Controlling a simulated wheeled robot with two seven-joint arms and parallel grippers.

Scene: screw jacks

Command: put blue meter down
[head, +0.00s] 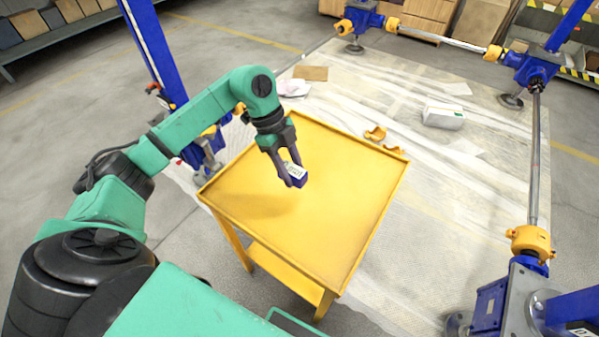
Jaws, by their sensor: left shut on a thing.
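The blue meter (296,173) is a small blue box with a pale face, seen in the head view above the yellow table. My left gripper (292,179) is shut on it, with the dark fingers pointing down. The meter appears to be held above the tabletop, and a soft shadow lies on the surface to its left. The yellow table (335,240) has a raised rim and a bare top. My right gripper is not in view.
Blue screw jacks (535,68) joined by metal shafts (534,160) stand behind and to the right. A white package (443,116) lies on the plastic-covered floor. A blue column (153,50) rises at the left.

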